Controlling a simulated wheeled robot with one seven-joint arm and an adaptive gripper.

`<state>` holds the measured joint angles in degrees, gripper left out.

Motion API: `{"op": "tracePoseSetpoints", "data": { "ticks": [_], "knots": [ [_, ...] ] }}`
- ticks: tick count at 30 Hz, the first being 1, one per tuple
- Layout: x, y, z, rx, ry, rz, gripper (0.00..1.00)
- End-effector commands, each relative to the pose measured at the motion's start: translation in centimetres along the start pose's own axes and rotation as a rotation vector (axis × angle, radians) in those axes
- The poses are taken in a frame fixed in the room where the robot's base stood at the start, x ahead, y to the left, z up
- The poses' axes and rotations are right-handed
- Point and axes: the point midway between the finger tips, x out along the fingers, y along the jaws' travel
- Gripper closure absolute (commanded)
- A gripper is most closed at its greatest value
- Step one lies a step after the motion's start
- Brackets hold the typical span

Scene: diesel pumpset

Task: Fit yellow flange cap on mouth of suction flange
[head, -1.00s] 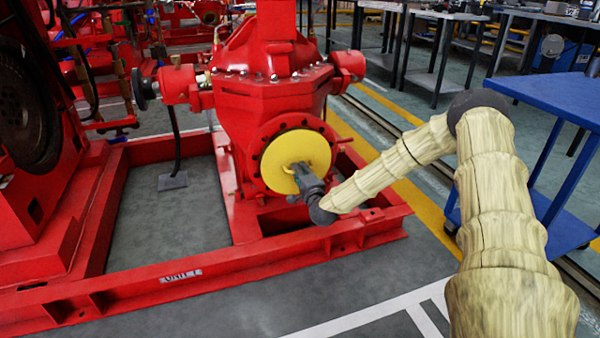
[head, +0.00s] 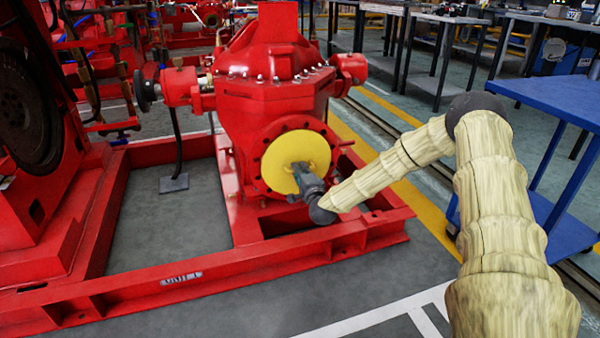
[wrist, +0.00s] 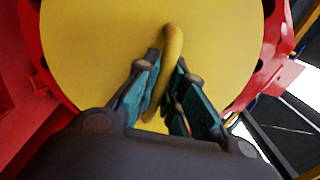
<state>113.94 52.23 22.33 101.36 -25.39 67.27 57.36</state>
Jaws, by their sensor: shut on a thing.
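The yellow flange cap (head: 290,155) is a round disc in front of the red suction flange (head: 330,150) on the pump's near face. It covers most of the flange mouth, and the bolt-hole ring shows around it. In the wrist view the cap (wrist: 90,50) fills the middle, with the red flange (wrist: 274,50) behind its edges. My gripper (head: 304,172) is shut on the cap's curved yellow handle (wrist: 173,45); its fingers (wrist: 172,92) lie on both sides of the handle. I cannot tell whether the cap touches the flange or stands slightly apart.
The red pump body (head: 265,85) stands on a red base frame (head: 200,279), whose front rail runs below my gripper. A blue table (head: 565,100) stands at the right. Dark workbenches (head: 440,18) stand behind. The floor in front of the frame is clear.

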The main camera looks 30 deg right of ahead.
Motion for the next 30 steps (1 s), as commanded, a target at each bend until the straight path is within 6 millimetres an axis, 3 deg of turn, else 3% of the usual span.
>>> {"op": "tracePoseSetpoints", "data": {
  "ticks": [26,27,30],
  "knots": [
    [1.3,-0.1,0.0,0.001,0.0,-0.002,1.0],
    [1.3,-0.1,0.0,0.001,0.0,-0.002,0.85],
    [1.3,-0.1,0.0,0.001,0.0,-0.002,0.67]
  ]
}}
